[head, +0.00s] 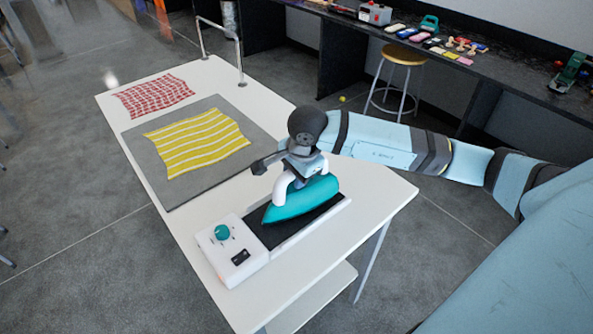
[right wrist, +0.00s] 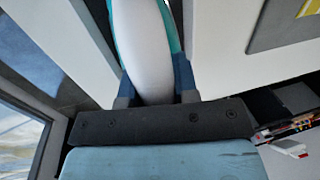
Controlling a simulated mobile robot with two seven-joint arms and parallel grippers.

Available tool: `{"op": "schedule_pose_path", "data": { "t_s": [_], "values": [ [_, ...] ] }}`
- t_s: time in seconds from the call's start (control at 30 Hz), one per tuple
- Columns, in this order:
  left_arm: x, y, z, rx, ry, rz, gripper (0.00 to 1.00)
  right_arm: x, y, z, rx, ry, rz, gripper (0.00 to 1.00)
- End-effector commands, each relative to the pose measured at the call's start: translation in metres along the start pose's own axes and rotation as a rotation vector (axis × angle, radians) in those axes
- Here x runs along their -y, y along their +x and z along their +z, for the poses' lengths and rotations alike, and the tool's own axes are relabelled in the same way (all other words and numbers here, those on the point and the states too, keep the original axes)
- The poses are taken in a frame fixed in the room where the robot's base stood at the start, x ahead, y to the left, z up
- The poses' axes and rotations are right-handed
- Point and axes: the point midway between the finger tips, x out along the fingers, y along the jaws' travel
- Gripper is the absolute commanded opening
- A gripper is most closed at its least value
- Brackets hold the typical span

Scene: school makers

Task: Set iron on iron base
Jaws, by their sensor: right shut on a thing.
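The iron (head: 301,199) has a teal body and a white handle. It is at the dark pad of the iron base (head: 232,250), a white unit with a teal knob at the near end of the table. The iron's sole looks on or just above the pad; I cannot tell if it touches. My right gripper (head: 296,172) is shut on the white handle from above. In the right wrist view the white handle (right wrist: 150,50) fills the space between the fingers, with teal beside it. My left gripper is not in view.
The white table (head: 330,255) holds a grey mat (head: 150,150) with a yellow striped cloth (head: 197,143) and a red checked cloth (head: 153,96) behind it. A metal rail (head: 220,30) stands at the far edge. A stool (head: 404,55) and dark workbench are at the back right.

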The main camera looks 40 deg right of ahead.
Motion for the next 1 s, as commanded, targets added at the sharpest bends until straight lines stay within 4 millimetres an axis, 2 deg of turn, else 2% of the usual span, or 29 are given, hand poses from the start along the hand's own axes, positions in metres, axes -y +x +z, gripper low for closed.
{"op": "schedule_pose_path", "data": {
  "t_s": [1.0],
  "values": [
    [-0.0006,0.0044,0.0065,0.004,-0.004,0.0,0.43,0.0002,0.0003,0.0015,0.001,0.0,-0.002,0.0]
  ]
}}
